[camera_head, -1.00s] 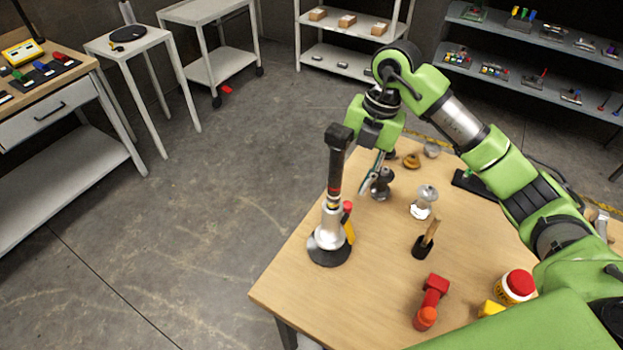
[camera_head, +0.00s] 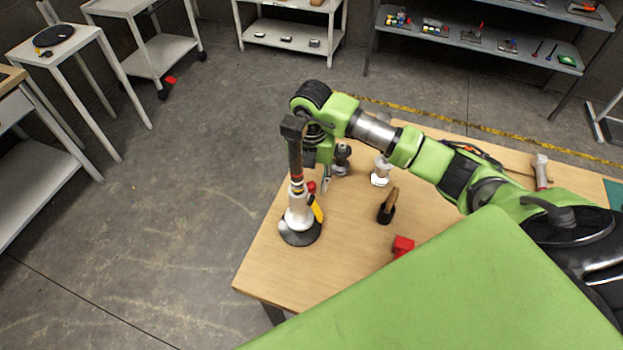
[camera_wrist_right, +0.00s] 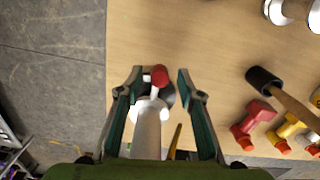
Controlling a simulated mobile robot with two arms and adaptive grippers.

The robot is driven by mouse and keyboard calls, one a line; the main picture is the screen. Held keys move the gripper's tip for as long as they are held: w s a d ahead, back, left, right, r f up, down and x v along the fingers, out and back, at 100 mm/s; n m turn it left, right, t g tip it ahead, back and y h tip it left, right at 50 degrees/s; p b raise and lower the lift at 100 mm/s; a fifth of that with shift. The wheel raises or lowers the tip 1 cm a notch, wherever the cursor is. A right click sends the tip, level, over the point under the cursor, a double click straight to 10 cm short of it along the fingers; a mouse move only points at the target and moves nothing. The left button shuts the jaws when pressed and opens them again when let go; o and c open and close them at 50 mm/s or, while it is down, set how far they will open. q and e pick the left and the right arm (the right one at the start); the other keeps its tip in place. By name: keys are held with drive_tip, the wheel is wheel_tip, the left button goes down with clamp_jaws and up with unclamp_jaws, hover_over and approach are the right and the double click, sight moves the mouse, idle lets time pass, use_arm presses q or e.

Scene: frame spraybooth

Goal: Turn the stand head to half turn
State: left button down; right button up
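The stand (camera_head: 298,216) stands upright near the left edge of the wooden table (camera_head: 265,262). My right gripper (camera_head: 325,184) is just behind and right of the stand, partly hidden. In the right wrist view the right gripper (camera_wrist_right: 160,76) is open, its fingers on either side of the silver body (camera_wrist_right: 147,130) and red knob (camera_wrist_right: 159,76), with no clear grip. My left gripper is out of view.
Right of the stand are a wood-handled black tool (camera_head: 387,208), a white-and-silver piece (camera_head: 381,172), a dark piece (camera_head: 341,158) and a red object (camera_head: 402,246). Shelves (camera_head: 480,45) stand at the back.

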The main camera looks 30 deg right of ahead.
drive_tip(key=shift+f, duration=0.6)
clamp_jaws()
drive_tip(key=shift+w, duration=0.1)
